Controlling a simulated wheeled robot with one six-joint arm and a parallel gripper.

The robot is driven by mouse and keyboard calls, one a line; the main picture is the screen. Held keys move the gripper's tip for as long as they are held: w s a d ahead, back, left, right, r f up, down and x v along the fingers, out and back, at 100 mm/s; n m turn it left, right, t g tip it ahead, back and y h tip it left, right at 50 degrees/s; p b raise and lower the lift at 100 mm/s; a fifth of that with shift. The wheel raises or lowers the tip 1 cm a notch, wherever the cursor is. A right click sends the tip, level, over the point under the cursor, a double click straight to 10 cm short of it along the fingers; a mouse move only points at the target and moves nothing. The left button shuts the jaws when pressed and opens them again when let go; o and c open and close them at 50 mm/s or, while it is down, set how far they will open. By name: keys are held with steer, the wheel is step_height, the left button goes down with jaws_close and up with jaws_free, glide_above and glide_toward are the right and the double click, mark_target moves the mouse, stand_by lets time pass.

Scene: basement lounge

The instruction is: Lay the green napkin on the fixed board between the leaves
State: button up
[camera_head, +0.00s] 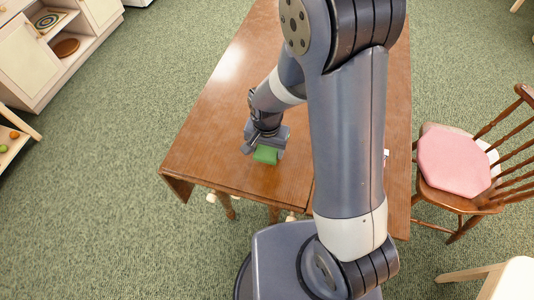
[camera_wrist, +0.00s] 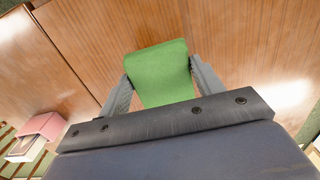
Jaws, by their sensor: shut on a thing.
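The green napkin (camera_head: 265,155) is a small folded green piece held between the fingers of my gripper (camera_head: 266,146). In the wrist view the napkin (camera_wrist: 160,68) sits between both fingers of my gripper (camera_wrist: 163,85) and sticks out past them. My gripper is low over the near left part of the wooden table (camera_head: 215,130). I cannot tell whether the napkin touches the tabletop. A seam between boards shows right of my gripper at the table's near edge, and left of the napkin in the wrist view. My arm hides much of the table's middle and right.
A wooden chair with a pink cushion (camera_head: 455,160) stands right of the table. Cream shelves (camera_head: 50,45) are at the upper left. A pale stool (camera_head: 510,280) is at the lower right. The tabletop around the napkin looks bare; green carpet is open to the left.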

mark_target(267, 151)
steer(key=shift+f, duration=2.15)
steer(key=shift+f, duration=0.1)
steer(key=o, duration=0.9)
steer(key=shift+o, duration=0.2)
step_height(267, 151, up, 12)
steer(key=shift+r, duration=0.15)
